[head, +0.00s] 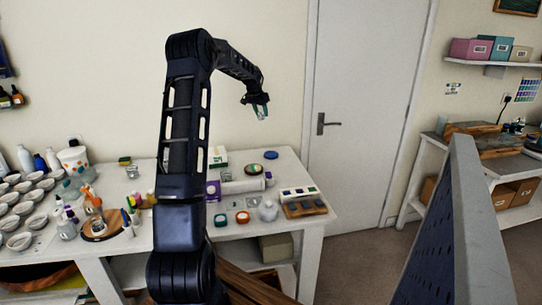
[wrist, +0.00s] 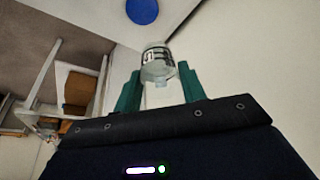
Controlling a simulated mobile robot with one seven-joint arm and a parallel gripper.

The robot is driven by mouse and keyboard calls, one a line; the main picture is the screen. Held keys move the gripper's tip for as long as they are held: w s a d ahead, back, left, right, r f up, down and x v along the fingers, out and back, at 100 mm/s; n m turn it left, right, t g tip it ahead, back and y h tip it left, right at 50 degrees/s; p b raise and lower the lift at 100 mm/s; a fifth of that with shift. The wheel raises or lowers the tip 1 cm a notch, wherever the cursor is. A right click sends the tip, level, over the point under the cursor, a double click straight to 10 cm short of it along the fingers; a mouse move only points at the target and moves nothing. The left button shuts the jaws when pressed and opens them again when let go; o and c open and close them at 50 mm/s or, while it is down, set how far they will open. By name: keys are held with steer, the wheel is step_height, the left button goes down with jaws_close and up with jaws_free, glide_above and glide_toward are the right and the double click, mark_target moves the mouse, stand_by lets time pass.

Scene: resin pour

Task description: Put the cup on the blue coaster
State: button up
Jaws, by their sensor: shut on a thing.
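A clear cup with dark markings (wrist: 158,62) is between the green fingers of my gripper (wrist: 160,88) in the wrist view. My gripper is shut on it. In the head view my gripper (head: 261,109) is high above the back right of the white table, and the cup is too small there to make out clearly. The blue coaster (head: 271,155) lies flat near the table's back edge, below my gripper. It also shows at the top of the wrist view (wrist: 142,11), beyond the cup and apart from it. Its visible top is bare.
The white table (head: 290,160) holds several bowls (head: 20,241) at left, bottles and a wooden board. A grey pegboard panel (head: 460,230) rises at right.

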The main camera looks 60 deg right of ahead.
steer(key=s+d, duration=0.3)
steer(key=d, duration=0.1)
glide_above(273, 152)
steer(key=a, duration=0.2)
steer(key=shift+m, duration=0.3)
step_height(273, 152, down, 21)
steer(key=shift+s+a+r, duration=0.1)
steer(key=shift+a+r, duration=0.05)
steer(key=shift+r, duration=0.05)
steer(key=shift+f, duration=0.1)
steer(key=o, duration=0.9)
steer(key=shift+o, duration=0.2)
steer(key=v, duration=1.2)
